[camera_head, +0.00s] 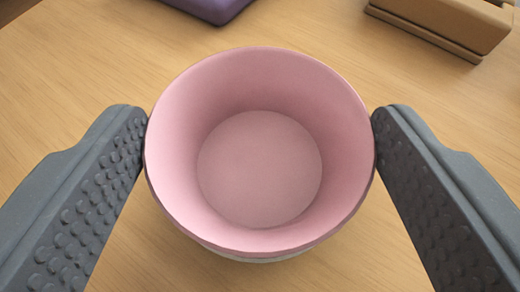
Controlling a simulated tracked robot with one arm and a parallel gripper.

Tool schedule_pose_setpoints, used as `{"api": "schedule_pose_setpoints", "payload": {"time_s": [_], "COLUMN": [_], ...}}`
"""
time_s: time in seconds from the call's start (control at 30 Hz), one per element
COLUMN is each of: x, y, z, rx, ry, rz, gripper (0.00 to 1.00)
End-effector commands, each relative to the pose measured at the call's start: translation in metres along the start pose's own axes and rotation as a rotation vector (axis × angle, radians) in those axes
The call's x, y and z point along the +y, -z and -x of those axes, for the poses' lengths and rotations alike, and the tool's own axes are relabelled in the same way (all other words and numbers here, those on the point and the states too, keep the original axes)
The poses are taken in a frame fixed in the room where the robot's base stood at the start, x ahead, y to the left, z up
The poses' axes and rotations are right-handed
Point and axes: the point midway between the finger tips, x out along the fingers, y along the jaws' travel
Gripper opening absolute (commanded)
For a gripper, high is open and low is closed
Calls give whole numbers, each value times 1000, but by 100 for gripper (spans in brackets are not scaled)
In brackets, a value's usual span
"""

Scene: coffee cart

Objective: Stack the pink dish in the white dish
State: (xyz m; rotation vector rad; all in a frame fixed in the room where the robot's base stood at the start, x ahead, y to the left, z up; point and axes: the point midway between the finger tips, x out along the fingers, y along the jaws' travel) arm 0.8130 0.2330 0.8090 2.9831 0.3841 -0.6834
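The pink dish (260,165) is round and deep, empty inside, and sits in the middle of the view with its opening facing me. My gripper (260,118) has one grey studded finger on each side of it. Both fingertips meet the outside of the dish near its rim, so the gripper looks shut on the pink dish. A thin pale band, which looks like part of the white dish (255,260), shows just below the pink dish's near edge. The rest of it is hidden under the pink dish. I cannot tell whether the two touch.
The wooden table top (70,75) is clear around the dishes. A purple object (212,8) is at the top edge, left of centre. A brown box-like object (445,25) lies at the top right.

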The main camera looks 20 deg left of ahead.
Motion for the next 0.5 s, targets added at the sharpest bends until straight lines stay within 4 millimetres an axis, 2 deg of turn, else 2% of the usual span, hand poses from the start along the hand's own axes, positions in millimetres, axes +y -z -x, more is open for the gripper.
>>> {"api": "schedule_pose_setpoints", "payload": {"time_s": [0.03, 0.07, 0.33, 0.5], "x": [0, 0, 0, 0], "y": [0, 1, 1, 10], "z": [0, 0, 0, 6], "rx": [1, 1, 0, 1], "ry": [0, 0, 0, 0], "rz": [0, 0, 0, 1], "gripper": [86, 91, 91, 91]}}
